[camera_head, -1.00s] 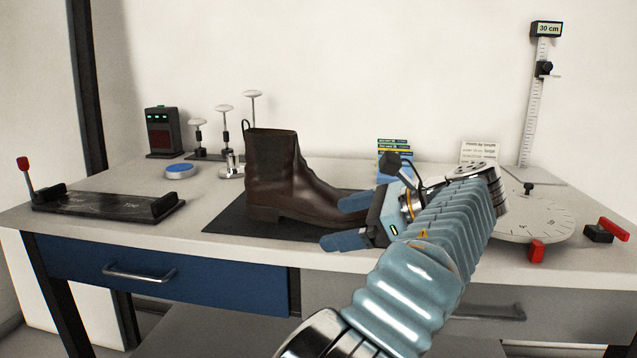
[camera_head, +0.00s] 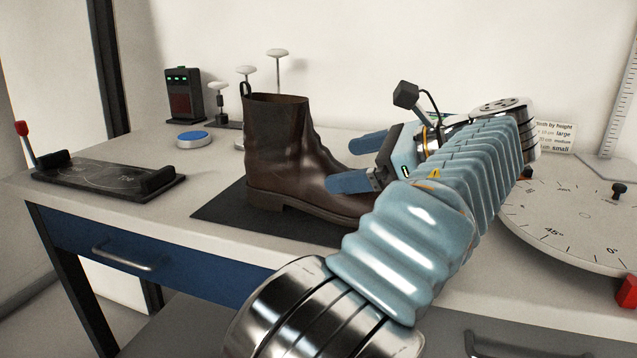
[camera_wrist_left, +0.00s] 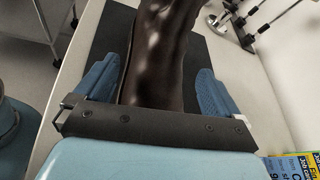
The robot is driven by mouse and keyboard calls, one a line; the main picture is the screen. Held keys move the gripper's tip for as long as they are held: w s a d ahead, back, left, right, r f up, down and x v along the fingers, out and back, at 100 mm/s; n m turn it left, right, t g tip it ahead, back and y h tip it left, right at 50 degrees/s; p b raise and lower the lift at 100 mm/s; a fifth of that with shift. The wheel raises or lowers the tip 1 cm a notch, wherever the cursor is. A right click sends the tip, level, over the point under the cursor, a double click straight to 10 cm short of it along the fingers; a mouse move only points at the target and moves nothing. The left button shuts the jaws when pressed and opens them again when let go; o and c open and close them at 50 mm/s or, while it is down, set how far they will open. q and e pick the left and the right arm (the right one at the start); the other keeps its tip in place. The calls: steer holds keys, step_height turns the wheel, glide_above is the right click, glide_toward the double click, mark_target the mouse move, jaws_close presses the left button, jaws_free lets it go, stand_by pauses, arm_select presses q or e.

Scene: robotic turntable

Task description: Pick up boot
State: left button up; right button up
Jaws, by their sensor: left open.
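The brown leather boot (camera_head: 280,150) stands upright on a dark mat (camera_head: 225,212) on the table, its toe pointing right and partly hidden behind my arm. My left gripper (camera_head: 343,163) is open above the front of the boot, with one blue finger on the near side and one on the far side. In the left wrist view the boot (camera_wrist_left: 163,60) runs between the two spread fingers of the gripper (camera_wrist_left: 155,66), with a gap visible to the right finger; contact on the left side is hard to tell. My right gripper is not in view.
A black plate with a red-tipped lever (camera_head: 105,178) lies at the left. A blue button (camera_head: 193,138), a dark box (camera_head: 184,95) and white-topped stands (camera_head: 278,54) are behind. A round dial (camera_head: 570,220) is at the right. A blue drawer (camera_head: 150,255) is below.

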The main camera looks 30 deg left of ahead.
mark_target(339, 161)
arm_select(q)
steer(key=x, duration=0.6)
steer(key=shift+w+r+b, duration=0.2)
steer(key=shift+w+b, duration=0.05)
steer(key=shift+b, duration=0.05)
steer(key=shift+c, duration=0.5)
steer(key=c, duration=1.2)
steer(key=shift+r, duration=0.1)
steer(key=shift+c, duration=0.2)
